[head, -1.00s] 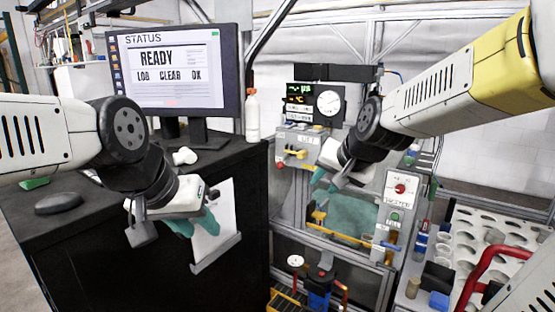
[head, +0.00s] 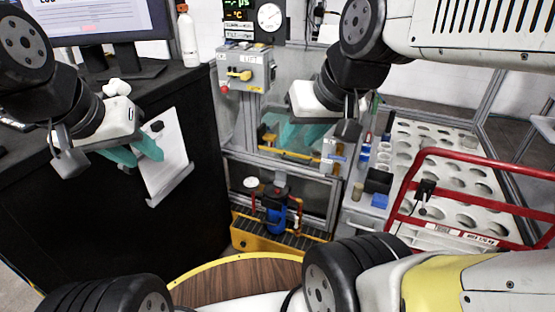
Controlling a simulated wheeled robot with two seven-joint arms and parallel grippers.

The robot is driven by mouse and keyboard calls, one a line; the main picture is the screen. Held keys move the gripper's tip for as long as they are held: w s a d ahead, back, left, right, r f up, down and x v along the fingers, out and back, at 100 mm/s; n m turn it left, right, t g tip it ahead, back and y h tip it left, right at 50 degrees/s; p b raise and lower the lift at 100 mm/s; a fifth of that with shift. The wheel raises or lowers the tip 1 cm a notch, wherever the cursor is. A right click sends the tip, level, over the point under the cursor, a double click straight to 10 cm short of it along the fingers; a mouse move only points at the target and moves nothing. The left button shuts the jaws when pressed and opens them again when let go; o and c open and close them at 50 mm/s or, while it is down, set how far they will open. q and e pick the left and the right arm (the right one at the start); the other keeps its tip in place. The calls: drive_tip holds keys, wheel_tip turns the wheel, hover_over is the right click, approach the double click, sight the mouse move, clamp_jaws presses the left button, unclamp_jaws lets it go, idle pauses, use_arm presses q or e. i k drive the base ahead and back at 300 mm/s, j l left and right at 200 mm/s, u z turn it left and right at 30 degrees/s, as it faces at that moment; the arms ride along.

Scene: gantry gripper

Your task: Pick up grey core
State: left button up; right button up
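I cannot make out a grey core for certain in the head view. The white rack (head: 405,128) with round holes stands at the right, and its holes look mostly empty. Part of it is hidden behind a red tubular frame. My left gripper (head: 142,156) hangs at the left, in front of the black cabinet, with its two teal fingers apart and nothing between them. My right gripper (head: 301,136) is in front of the metal frame station, left of the rack, with its teal fingers apart and no object seen in them.
The red tubular frame (head: 480,158) crosses over the rack. A black box (head: 378,181) and a blue block (head: 379,201) sit at the rack's left. The black cabinet (head: 110,205) fills the left. A round wooden top (head: 235,277) with a yellow rim is low in front.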

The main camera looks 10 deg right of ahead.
sight(358, 186)
drive_tip(key=z, duration=1.3)
